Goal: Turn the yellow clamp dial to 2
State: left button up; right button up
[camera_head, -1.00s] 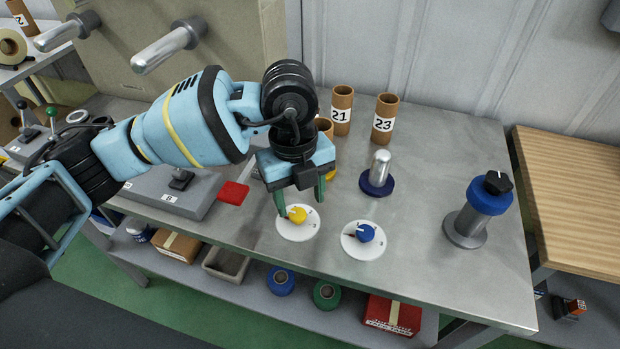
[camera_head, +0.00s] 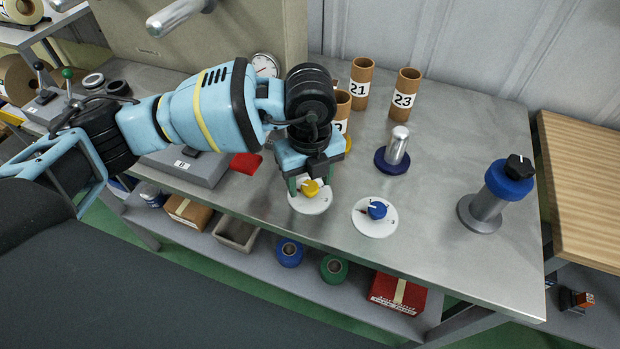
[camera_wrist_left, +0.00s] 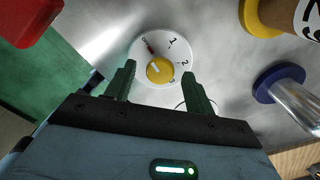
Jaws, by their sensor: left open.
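The yellow clamp dial (camera_head: 311,188) sits on a round white plate (camera_head: 297,203) near the front edge of the metal bench. In the left wrist view the yellow dial (camera_wrist_left: 160,71) has a white pointer line slanting up-left, toward the red mark by the OPEN label. The numbers 1, 2 and 3 run clockwise down the plate's right side (camera_wrist_left: 178,58). My left gripper (camera_head: 309,183) is above the plate, open, with one green finger on each side of the dial. A gap shows between the dial and both fingertips in the left wrist view (camera_wrist_left: 159,72). My right gripper is not in view.
A blue dial (camera_head: 377,210) on its own white plate stands close on the right. Behind are a metal post on a dark blue base (camera_head: 397,148) and cardboard tubes (camera_head: 404,95). A blue post with a black knob (camera_head: 510,180) stands farther right.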

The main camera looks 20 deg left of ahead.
pick_arm(q)
jog(key=shift+f, duration=0.25)
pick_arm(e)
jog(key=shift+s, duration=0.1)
pick_arm(q)
jog(key=c, duration=1)
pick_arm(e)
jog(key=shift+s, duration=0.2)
